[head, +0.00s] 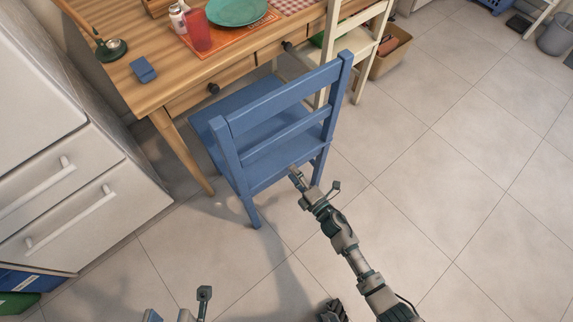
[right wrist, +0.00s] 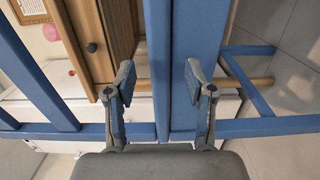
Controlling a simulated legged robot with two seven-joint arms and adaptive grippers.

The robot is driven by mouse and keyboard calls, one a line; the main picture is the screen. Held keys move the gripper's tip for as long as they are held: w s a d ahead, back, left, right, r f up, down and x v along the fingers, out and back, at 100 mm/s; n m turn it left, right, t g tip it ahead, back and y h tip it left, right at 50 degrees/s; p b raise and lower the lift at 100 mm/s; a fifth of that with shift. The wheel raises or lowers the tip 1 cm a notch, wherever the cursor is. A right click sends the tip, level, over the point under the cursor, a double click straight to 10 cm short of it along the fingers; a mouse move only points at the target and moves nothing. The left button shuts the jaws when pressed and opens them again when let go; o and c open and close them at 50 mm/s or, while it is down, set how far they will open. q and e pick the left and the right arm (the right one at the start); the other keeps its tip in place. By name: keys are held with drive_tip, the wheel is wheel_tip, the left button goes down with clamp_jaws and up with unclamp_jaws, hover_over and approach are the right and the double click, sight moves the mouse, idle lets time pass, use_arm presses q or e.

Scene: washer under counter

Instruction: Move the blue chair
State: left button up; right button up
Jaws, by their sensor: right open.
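The blue chair (head: 270,140) stands upright on the tiled floor with its seat partly under the wooden table and its slatted back toward me. My right gripper (head: 315,181) is open at the lower part of the chair's back, near its right rear post. In the right wrist view, the open fingers of the right gripper (right wrist: 160,80) stand on either side of blue parts of the chair (right wrist: 184,45). I cannot tell whether they touch. My left gripper (head: 179,304) is at the bottom edge, with its fingers apart and nothing seen between them; it is partly cut off.
The wooden table (head: 150,92) holds a teal plate (head: 236,10), a red cup (head: 197,30) and a blue block (head: 143,69). A cream chair (head: 350,52) and a cardboard box (head: 390,60) stand beyond the blue chair. White drawers (head: 60,190) stand left. Floor (head: 470,170) at right is clear.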

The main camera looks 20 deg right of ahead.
sight(287, 166)
drive_tip(key=b+x, duration=0.1)
drive_tip(key=x, duration=0.3)
drive_tip(key=shift+f, duration=0.2)
drive_tip(key=shift+w+r, duration=0.2)
clamp_jaws()
drive_tip(key=shift+f, duration=0.1)
